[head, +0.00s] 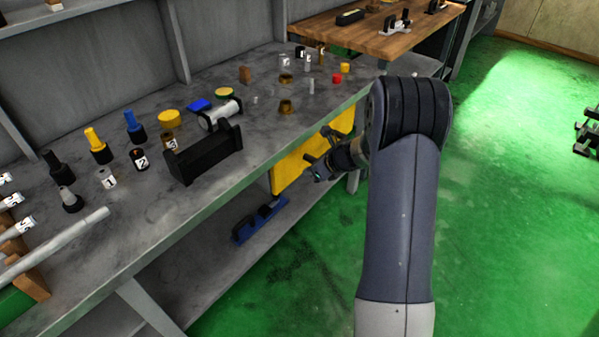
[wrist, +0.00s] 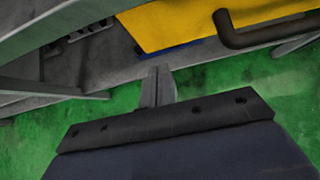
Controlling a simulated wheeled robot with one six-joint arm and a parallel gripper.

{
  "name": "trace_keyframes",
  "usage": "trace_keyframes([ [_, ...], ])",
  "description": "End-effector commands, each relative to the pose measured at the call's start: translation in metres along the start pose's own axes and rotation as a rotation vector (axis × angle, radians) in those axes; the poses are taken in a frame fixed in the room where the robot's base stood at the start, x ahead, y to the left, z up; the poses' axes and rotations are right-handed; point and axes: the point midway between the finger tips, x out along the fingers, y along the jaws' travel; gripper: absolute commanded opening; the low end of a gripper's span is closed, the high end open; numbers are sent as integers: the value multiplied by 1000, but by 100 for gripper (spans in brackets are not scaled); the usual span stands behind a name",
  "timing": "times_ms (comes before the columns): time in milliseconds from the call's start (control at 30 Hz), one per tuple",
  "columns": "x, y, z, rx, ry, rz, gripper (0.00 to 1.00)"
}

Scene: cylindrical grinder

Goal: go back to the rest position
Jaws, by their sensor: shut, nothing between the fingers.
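My gripper (head: 314,168) is in front of the workbench's front edge, beside a yellow panel (head: 293,167) under the bench top. In the wrist view the fingers of my gripper (wrist: 157,74) are together and hold nothing. The yellow panel (wrist: 190,20) and a dark bent bar (wrist: 265,38) on it lie just beyond the fingertips in that view. I cannot tell the exact gap between them. My arm comes in from the lower right in the head view, bent at the elbow.
The grey workbench (head: 240,165) holds a black cradle (head: 203,155), numbered cylinders and several coloured parts. A blue holder (head: 260,220) lies on the lower shelf. A wooden table (head: 375,38) stands at the back.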

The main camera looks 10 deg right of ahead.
Motion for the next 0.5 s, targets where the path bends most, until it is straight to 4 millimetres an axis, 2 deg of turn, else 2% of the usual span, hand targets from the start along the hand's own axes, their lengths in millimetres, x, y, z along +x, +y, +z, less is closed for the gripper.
trace_keyframes([
  [33,-12,-1,1,0,-1,-2,0],
  [200,-32,0,0,-1,0,-1,0],
  [500,-39,0,-1,1,1,1,0],
])
